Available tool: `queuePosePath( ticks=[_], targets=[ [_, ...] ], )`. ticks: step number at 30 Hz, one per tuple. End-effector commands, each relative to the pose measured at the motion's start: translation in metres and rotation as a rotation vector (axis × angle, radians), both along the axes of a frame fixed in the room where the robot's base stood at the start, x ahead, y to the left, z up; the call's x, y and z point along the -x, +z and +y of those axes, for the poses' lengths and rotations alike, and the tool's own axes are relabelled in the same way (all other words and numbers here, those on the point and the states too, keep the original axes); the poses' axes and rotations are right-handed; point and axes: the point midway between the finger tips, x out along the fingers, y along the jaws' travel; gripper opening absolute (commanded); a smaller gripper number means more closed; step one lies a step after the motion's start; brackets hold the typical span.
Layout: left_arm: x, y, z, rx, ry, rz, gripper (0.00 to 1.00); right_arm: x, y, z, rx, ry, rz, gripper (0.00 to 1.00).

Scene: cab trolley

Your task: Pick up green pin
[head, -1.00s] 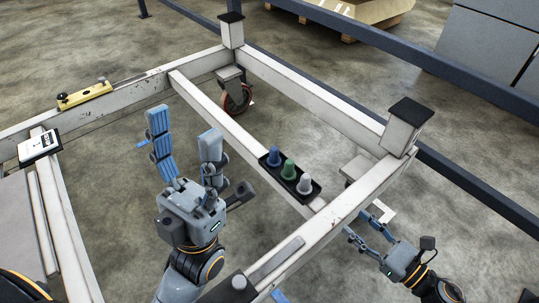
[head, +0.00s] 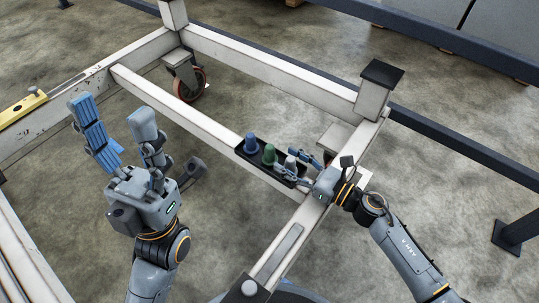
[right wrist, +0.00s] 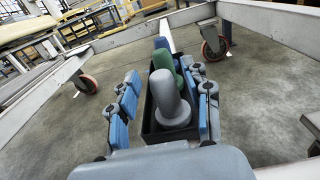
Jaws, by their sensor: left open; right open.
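The green pin (head: 269,154) stands in a small black tray (head: 252,160) on the trolley's middle bar, between a blue pin (head: 251,142) and a grey pin (head: 290,163). In the right wrist view the green pin (right wrist: 163,62) is behind the grey pin (right wrist: 167,97), which partly hides it. My right gripper (head: 293,166) is open, with its blue-padded fingers on either side of the grey pin end of the tray. My left gripper (head: 115,118) is open and empty, raised left of the tray.
White trolley beams (head: 265,60) frame the area, with a black-capped corner post (head: 376,90) right of the tray. A yellow level (head: 22,107) lies on the left beam. A caster wheel (head: 189,83) sits below the far corner.

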Motion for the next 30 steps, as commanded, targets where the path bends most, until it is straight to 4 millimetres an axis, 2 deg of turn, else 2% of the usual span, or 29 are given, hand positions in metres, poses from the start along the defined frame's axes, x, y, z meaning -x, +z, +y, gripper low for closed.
queuePosePath(
  ticks=[10,19,20,27,30],
  targets=[
    [-0.001,-0.008,-0.001,-0.002,0.000,0.003,0.59,-0.029,0.002,0.036,-0.002,0.001,-0.001,0.49],
    [-0.002,-0.003,-0.001,-0.004,-0.001,-0.014,0.59,-0.033,0.002,0.041,0.000,-0.001,0.000,0.49],
    [-0.002,-0.003,-0.001,-0.004,-0.001,-0.014,0.59,-0.032,0.002,0.041,0.000,-0.001,0.000,0.47],
    [-0.001,-0.003,-0.001,-0.003,0.000,-0.014,0.59,-0.032,0.002,0.040,0.000,-0.001,0.000,0.00],
    [-0.001,-0.003,-0.001,-0.002,0.000,-0.013,0.59,-0.032,0.003,0.041,-0.001,0.000,-0.001,0.00]
  ],
)
